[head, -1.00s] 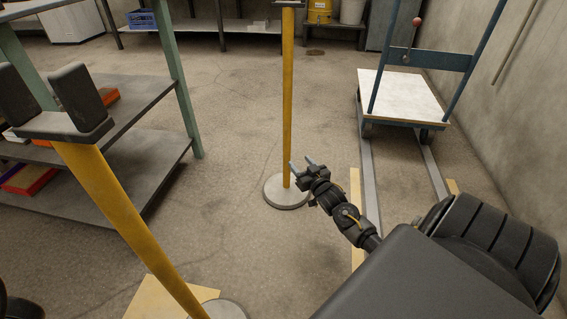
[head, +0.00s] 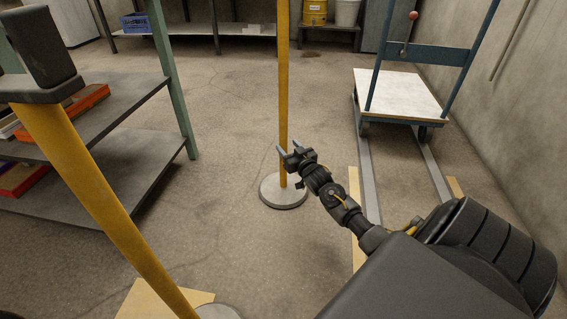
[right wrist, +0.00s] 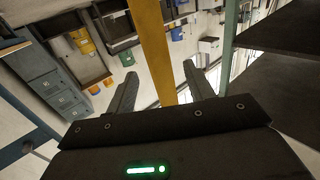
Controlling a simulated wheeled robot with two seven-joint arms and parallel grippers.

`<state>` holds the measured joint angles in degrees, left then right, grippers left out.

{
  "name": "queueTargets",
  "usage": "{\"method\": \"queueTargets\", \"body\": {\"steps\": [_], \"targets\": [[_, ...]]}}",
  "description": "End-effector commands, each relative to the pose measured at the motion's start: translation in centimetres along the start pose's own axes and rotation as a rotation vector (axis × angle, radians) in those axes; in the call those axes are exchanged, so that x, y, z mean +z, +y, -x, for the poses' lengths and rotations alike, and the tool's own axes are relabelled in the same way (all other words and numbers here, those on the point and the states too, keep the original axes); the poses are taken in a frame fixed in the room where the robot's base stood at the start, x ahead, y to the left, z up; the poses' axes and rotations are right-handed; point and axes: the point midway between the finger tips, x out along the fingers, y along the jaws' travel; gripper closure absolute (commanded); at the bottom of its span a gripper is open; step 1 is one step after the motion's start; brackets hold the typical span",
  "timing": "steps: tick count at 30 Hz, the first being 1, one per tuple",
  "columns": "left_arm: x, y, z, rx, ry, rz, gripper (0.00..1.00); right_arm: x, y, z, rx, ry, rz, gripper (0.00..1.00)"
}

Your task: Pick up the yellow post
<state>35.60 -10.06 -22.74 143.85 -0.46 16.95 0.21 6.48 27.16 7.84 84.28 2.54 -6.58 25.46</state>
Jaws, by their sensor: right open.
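A tall yellow post (head: 283,85) stands upright on a round grey base (head: 284,192) in the middle of the head view; its top is cut off. My left gripper is not in view.
A shelf rack (head: 125,120) with green legs and boxes stands at left. A flat cart (head: 398,96) with blue uprights stands at right, by the wall. A low bench (head: 205,29) and a yellow bucket (head: 315,12) are at the back. Floor behind the post is clear.

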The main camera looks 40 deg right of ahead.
Motion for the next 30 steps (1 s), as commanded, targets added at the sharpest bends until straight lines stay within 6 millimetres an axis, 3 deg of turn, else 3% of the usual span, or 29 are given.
{"method": "queueTargets", "body": {"steps": [3, 8, 19, 30], "targets": [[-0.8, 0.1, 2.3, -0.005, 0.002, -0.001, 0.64, 0.5, 0.0, -1.6, -0.001, 0.003, 0.001, 0.47], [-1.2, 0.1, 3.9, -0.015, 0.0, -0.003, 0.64, 0.2, 0.1, -3.5, 0.001, 0.002, 0.0, 0.47], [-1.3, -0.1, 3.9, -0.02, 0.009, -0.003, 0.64, -0.2, 0.0, -4.5, 0.0, -0.001, 0.0, 0.47], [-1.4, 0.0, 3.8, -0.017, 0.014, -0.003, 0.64, -0.2, 0.0, -4.5, 0.0, -0.001, 0.0, 0.94]]}}
